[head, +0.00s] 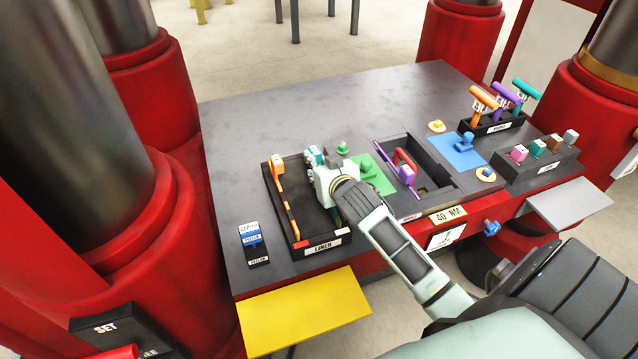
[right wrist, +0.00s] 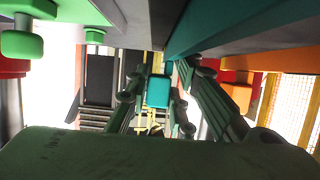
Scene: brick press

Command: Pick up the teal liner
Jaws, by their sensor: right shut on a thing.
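The teal liner (head: 312,153) is at the right side of the black LINER tray (head: 322,246) in the head view, largely hidden behind my right gripper. My right gripper (head: 320,164) is shut on it. In the right wrist view, the liner's teal grip block (right wrist: 158,91) sits between the fingers, and a long teal part (right wrist: 200,28) runs above. I cannot tell whether the liner touches the tray. My left gripper is not in view.
An orange liner (head: 277,172) lies at the tray's left side. Right of my arm are a green mat (head: 368,180), a mould pit with a purple liner (head: 407,174), and a blue mat (head: 458,157). Large red columns (head: 140,215) flank the table. The table's back left is clear.

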